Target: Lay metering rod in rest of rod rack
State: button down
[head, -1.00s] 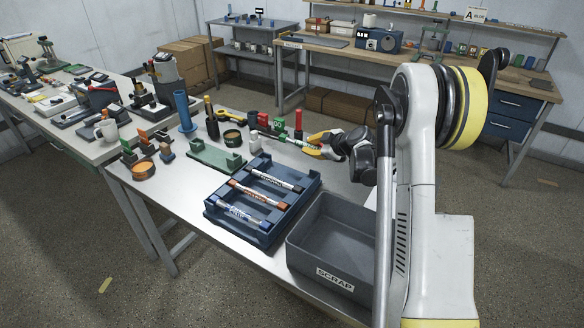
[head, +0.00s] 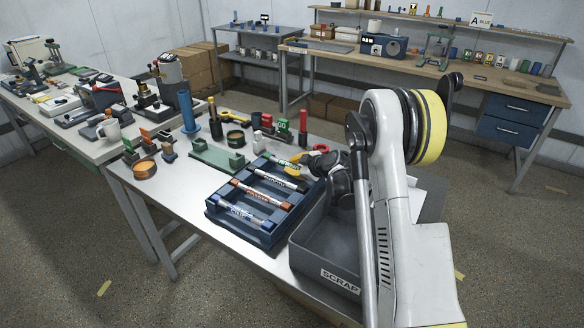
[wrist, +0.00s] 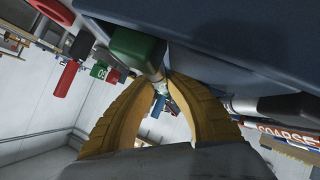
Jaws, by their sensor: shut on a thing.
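The blue rod rack (head: 212,210) lies on the near table. Black-, orange- and blue-ended rods lie across it: the black rod (head: 276,180), the orange rod (head: 262,194) and the blue rod (head: 241,213). My gripper (head: 291,169) is at the rack's far end. Its yellow fingers are shut on a metering rod with green ends (head: 281,162). In the wrist view the fingertips (wrist: 167,77) close on its silver shaft, beside the green end (wrist: 137,52). The rack's blue body (wrist: 240,35) is close to the rod. Whether the rod touches the rest is unclear.
A grey scrap bin (head: 330,259) stands right of the rack, below my arm. A green stand (head: 213,157) is behind and left of the rack. Bottles, a blue cylinder (head: 187,111) and small blocks crowd the table's far end. The table's left front strip is clear.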

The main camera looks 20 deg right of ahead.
jog(key=shift+f, duration=0.2)
jog(key=c, duration=1.4)
grip_release()
jog(key=shift+c, duration=0.2)
jog(key=shift+r, duration=0.1)
